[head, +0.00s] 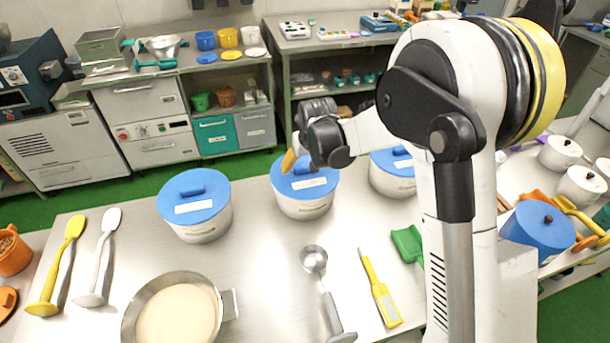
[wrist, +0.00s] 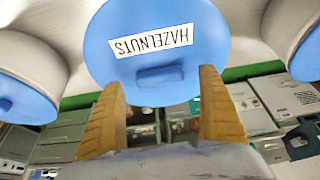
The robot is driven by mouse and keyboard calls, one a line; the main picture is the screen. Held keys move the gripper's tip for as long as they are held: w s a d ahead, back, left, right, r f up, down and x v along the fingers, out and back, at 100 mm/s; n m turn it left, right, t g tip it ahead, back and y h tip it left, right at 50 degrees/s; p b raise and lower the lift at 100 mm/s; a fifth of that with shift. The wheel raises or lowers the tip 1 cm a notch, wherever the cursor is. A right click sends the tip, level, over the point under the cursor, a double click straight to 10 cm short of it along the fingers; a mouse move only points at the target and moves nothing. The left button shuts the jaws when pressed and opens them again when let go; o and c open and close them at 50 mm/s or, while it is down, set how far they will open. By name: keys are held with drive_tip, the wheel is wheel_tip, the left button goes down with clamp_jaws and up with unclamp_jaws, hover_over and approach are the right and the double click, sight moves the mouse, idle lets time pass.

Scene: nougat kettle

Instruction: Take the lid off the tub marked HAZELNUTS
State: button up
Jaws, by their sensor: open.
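The tub marked HAZELNUTS (head: 303,208) is the middle one of three white tubs on the steel table. Its round blue lid (head: 287,181) sits on it and fills the top of the wrist view (wrist: 125,75), with the label HAZELNUTS (wrist: 152,41) upside down there. The lid's raised blue handle (wrist: 160,76) lies between my fingers in the picture, with a gap on each side. My gripper (wrist: 162,82) has two orange fingers, open and empty. In the head view my gripper (head: 290,160) is over the lid's far left side; my wrist hides part of the lid.
Similar blue-lidded tubs stand to the left (head: 203,222) and right (head: 393,183); the right one is partly hidden by my arm. A pan of pale mass (head: 128,318), a metal ladle (head: 315,262) and a yellow tool (head: 380,293) lie nearer. Table around the tubs is bare.

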drive_tip(key=shift+x, duration=0.75)
drive_tip(key=shift+r, duration=0.1)
drive_tip(key=c, duration=1.3)
drive_tip(key=shift+r, duration=0.5)
drive_tip(key=r, duration=0.2)
drive_tip(key=d+r+p, duration=0.1)
drive_tip(key=r, duration=0.1)
drive_tip(key=shift+s+d, duration=0.1)
drive_tip(key=shift+s, duration=0.1)
drive_tip(key=shift+s+d+r+p, duration=0.65)
drive_tip(key=shift+d+r, duration=0.85)
drive_tip(key=shift+d, duration=0.15)
drive_tip(key=shift+s+d+r+p, duration=0.5)
drive_tip(key=shift+d+r+p, duration=0.2)
drive_tip(key=shift+d+r, duration=0.9)
drive_tip(key=shift+s+d+r+p, duration=0.65)
drive_tip(key=shift+d+r, duration=0.75)
drive_tip(key=shift+d, duration=0.25)
